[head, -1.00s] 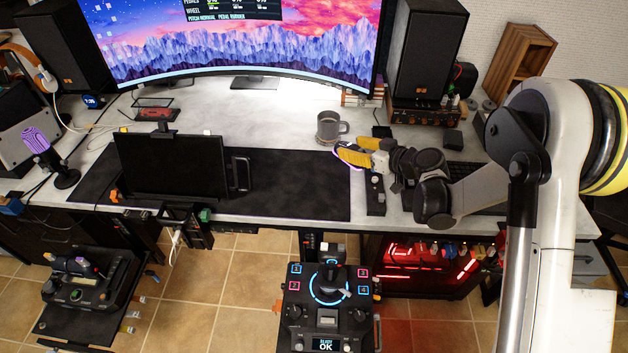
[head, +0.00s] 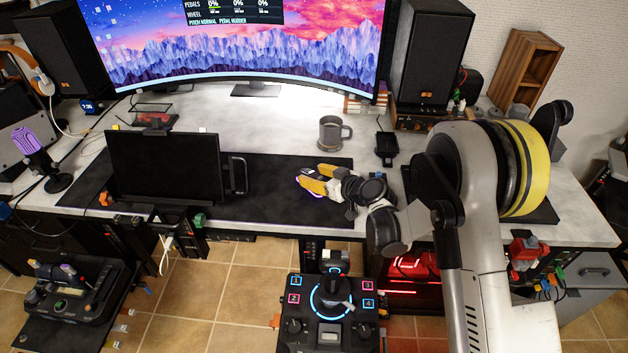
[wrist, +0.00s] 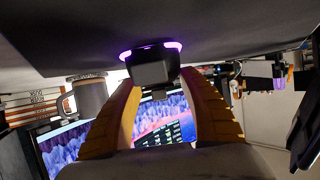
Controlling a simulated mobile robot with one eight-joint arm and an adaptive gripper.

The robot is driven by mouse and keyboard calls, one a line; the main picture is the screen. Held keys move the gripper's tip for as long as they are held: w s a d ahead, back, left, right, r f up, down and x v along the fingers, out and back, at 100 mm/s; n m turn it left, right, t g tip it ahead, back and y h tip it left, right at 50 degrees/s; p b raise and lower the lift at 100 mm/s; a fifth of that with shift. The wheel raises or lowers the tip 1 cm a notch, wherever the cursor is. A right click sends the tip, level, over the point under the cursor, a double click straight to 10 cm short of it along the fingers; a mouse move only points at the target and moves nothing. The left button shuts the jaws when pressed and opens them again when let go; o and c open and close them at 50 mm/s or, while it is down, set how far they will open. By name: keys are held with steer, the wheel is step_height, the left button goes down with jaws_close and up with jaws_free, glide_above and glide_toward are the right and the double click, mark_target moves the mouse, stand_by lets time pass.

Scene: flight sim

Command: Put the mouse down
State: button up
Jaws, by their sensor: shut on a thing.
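The mouse (wrist: 152,65) is dark with a purple glowing rim. In the wrist view it sits between the two yellow fingers of my gripper (wrist: 158,84), which are shut on it. In the head view my gripper (head: 314,183) is low over the right part of the black desk mat (head: 270,195).
A grey mug (head: 330,134) stands behind my gripper. A small black device (head: 387,148) lies to the right of the mug. The mat between that screen and my gripper is clear.

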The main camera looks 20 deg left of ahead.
steer(key=shift+f, duration=0.2)
steer(key=o, duration=1.2)
steer(key=shift+r, duration=0.1)
steer(key=shift+s+d+r+p, duration=0.1)
steer(key=shift+d+r+p, duration=0.1)
steer(key=shift+d+p, duration=0.1)
steer(key=p+v, duration=0.4)
steer(key=v, duration=0.7)
steer(key=shift+s+d, duration=0.1)
steer(key=shift+d, duration=0.1)
